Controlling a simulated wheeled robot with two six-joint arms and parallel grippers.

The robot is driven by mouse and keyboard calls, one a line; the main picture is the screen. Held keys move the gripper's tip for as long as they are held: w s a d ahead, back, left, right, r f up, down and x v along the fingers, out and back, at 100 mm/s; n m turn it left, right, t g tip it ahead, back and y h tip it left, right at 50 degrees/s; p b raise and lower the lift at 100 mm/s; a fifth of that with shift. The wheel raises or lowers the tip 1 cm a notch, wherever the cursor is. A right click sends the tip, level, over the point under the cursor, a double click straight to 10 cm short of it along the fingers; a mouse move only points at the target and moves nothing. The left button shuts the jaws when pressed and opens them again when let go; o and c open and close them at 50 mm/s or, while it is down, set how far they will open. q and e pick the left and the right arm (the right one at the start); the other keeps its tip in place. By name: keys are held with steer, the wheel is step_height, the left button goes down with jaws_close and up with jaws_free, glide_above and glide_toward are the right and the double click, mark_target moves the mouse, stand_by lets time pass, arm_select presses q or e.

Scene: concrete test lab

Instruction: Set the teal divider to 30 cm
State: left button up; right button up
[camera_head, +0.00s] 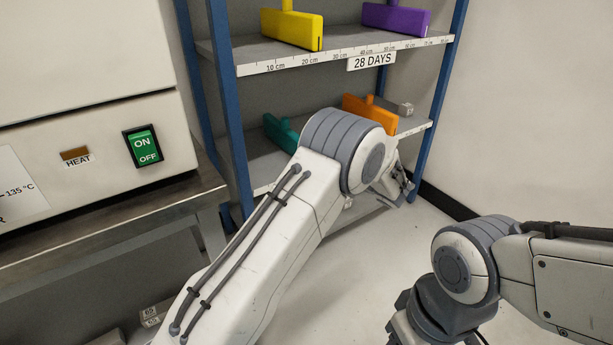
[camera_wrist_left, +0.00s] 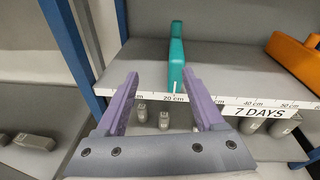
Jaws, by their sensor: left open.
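The teal divider (camera_wrist_left: 177,55) stands upright on the shelf labelled 7 DAYS (camera_wrist_left: 258,112). Its front edge, with a white mark, is at about the 20 cm mark of the shelf scale (camera_wrist_left: 228,99). It also shows in the head view (camera_head: 280,133), partly hidden by my left arm. My left gripper (camera_wrist_left: 165,88) is open and empty in front of the shelf edge, its fingers to either side of the divider's front in the picture; I cannot tell the distance left. In the head view my left arm hides most of that gripper. My right gripper's fingers are not in view.
An orange divider (camera_wrist_left: 294,55) stands to the right on the same shelf. Yellow (camera_head: 292,28) and purple (camera_head: 396,18) dividers stand on the shelf above. Small grey blocks (camera_wrist_left: 164,119) lie on the level below. The shelf between teal and orange is clear. A blue post (camera_wrist_left: 68,42) stands left.

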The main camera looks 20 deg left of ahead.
arm_select(q)
steer(key=w+f+m+t+b, duration=0.2)
steer(key=w+f+b, duration=0.1)
steer(key=w+f, duration=0.15)
steer(key=shift+y, duration=0.3)
steer(key=b+x, duration=0.1)
steer(key=x, duration=0.2)
steer(key=b+x, duration=0.1)
steer(key=x, duration=0.2)
steer(key=f+b+x, duration=0.1)
steer(key=x, duration=0.2)
steer(key=shift+s+a, duration=0.3)
steer(key=shift+s, duration=0.1)
steer(key=shift+w+a+r+b, duration=0.15)
steer(key=shift+w+a+b, duration=0.15)
steer(key=shift+a+b, duration=0.05)
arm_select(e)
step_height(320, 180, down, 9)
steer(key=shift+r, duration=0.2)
arm_select(q)
jaws_close()
